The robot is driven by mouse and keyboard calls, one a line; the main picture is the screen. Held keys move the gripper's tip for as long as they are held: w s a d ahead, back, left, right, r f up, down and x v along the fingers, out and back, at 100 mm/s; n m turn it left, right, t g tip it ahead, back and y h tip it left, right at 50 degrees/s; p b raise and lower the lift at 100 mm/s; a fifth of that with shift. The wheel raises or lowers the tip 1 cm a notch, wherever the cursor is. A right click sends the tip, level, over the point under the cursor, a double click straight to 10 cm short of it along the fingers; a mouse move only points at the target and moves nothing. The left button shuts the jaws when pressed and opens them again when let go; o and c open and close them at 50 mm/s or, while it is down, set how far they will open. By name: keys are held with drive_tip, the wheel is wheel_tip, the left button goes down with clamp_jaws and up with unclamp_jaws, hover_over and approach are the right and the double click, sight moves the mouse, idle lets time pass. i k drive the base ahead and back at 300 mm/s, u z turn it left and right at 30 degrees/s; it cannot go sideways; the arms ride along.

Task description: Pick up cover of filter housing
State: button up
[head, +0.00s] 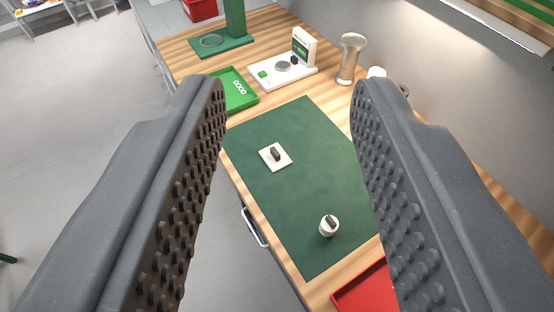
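My gripper (290,90) is open and empty, its two dark studded fingers wide apart above the workbench. Between the fingers, a white square plate with a dark raised piece (268,160) lies on the green mat (310,190). Nearer, a small white round part with a dark piece on top (328,230) stands on the mat, close to the right finger. I cannot tell for sure which of the two is the cover of the filter housing. Both are apart from the gripper.
A green tray marked GOOD (235,96), a white device (285,75), a green stand (236,22) and a metallic column (350,60) stand towards the back. A red tray (365,290) is partly hidden at the front right. A wall bounds the right side.

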sight(275, 158)
drive_tip(key=k, duration=0.45)
drive_tip(key=u, duration=2.15)
drive_tip(key=i, duration=1.35)
drive_tip(key=z, duration=2.8)
drive_tip(key=i, duration=0.45)
drive_tip(key=z, duration=0.15)
